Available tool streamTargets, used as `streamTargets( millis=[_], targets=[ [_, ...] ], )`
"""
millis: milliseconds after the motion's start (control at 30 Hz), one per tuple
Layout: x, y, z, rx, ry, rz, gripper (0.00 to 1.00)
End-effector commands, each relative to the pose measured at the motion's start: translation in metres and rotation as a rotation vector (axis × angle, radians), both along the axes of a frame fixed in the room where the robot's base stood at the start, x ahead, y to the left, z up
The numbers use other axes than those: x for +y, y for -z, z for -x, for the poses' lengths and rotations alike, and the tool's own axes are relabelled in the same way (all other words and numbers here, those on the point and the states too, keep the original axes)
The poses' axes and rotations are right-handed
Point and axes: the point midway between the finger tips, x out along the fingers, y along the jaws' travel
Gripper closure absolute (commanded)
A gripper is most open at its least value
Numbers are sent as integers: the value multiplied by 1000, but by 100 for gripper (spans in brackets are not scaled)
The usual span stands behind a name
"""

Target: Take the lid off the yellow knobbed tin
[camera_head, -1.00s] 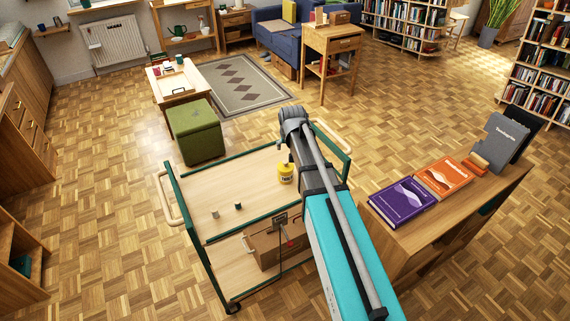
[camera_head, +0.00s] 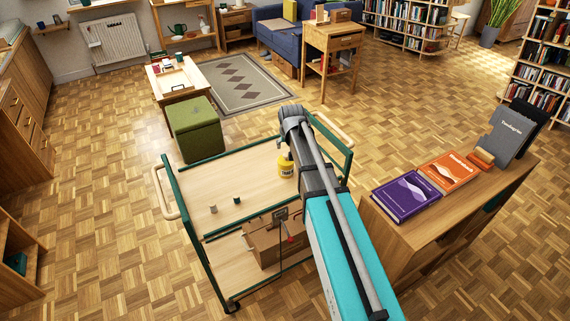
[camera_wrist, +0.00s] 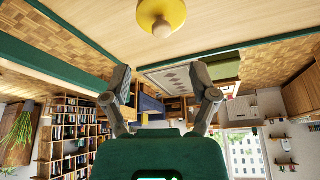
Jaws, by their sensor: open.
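The yellow tin (camera_head: 286,168) stands upright on the upper board of a green-framed wooden trolley (camera_head: 255,172); my arm hides part of its right side. In the wrist view its yellow lid with a pale round knob (camera_wrist: 162,26) shows at the top edge, partly cut off. The lid is on the tin. My gripper (camera_wrist: 161,74) is open and empty, its two fingers spread apart and clear of the tin. The knob lies roughly in line with the gap between them. In the head view my arm hides the fingers.
A brown case (camera_head: 268,245) sits on the lower shelf. A wooden cabinet with a purple book (camera_head: 407,197) and an orange book (camera_head: 449,170) stands right of my arm. A green pouf (camera_head: 196,130) is behind.

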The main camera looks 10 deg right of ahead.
Motion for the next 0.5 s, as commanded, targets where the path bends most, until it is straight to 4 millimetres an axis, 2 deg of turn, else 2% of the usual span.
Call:
streamTargets(
  millis=[33,200,500],
  targets=[
    [0,8,-3,0,0,0,24],
    [-1,21,-8,0,0,0,24],
    [-1,34,-14,0,1,0,24]
  ],
)
